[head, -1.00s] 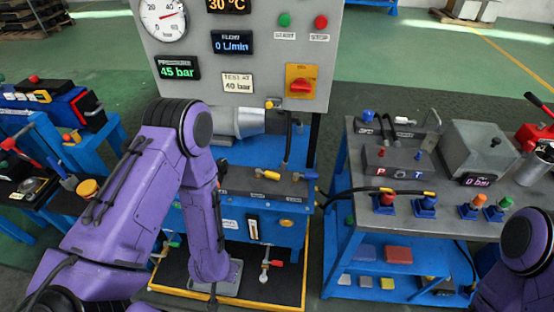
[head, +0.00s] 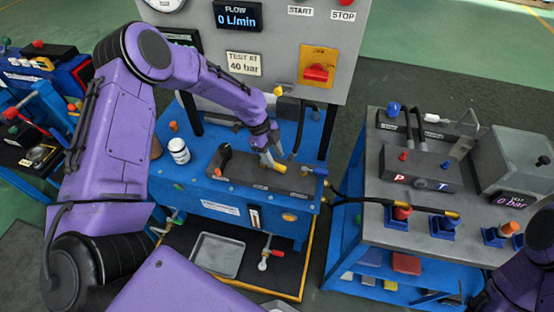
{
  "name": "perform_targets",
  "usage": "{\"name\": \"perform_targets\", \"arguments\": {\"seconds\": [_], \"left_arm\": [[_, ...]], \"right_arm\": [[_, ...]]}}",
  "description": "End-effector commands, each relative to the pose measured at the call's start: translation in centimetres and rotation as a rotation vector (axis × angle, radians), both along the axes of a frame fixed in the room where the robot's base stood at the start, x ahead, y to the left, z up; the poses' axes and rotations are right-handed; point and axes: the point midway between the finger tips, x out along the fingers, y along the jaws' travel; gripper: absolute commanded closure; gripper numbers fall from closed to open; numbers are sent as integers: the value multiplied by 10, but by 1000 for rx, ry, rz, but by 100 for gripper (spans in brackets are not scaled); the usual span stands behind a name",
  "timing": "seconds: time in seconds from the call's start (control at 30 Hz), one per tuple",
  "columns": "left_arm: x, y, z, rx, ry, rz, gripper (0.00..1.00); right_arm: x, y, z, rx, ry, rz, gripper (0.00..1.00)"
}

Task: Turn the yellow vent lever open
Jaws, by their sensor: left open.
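The yellow vent lever (head: 281,167) is a small yellow handle on top of the long dark grey block (head: 240,175) on the blue bench. It lies roughly along the block; part of it is behind my gripper fingers. My left gripper (head: 267,158) reaches down from behind to the block, with its open fingers right beside the left end of the lever. I cannot tell whether they touch it. My right gripper is out of view; only part of my right arm shows at the right edge.
A white cylinder (head: 178,150) stands farther left. The grey panel (head: 270,45) rises behind. The right cart (head: 395,235) holds hoses and fittings.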

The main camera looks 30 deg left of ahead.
Motion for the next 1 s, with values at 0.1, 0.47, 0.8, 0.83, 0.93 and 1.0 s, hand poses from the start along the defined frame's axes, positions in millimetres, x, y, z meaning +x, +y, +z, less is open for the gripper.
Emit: {"name": "perform_targets", "arguments": {"seconds": [0.1,0.47,0.8,0.83,0.93,1.0], "left_arm": [[-1,-7,-17,1,3,1,53],[0,-12,-28,0,-1,1,53],[0,-11,-28,0,0,2,100],[0,-11,-28,0,0,1,100],[-2,-10,-28,0,0,-8,100],[-3,-7,-28,0,0,-21,100]], "right_arm": [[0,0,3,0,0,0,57],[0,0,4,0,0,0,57],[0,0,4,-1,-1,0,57],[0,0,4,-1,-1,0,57],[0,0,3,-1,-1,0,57],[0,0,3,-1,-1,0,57]]}}
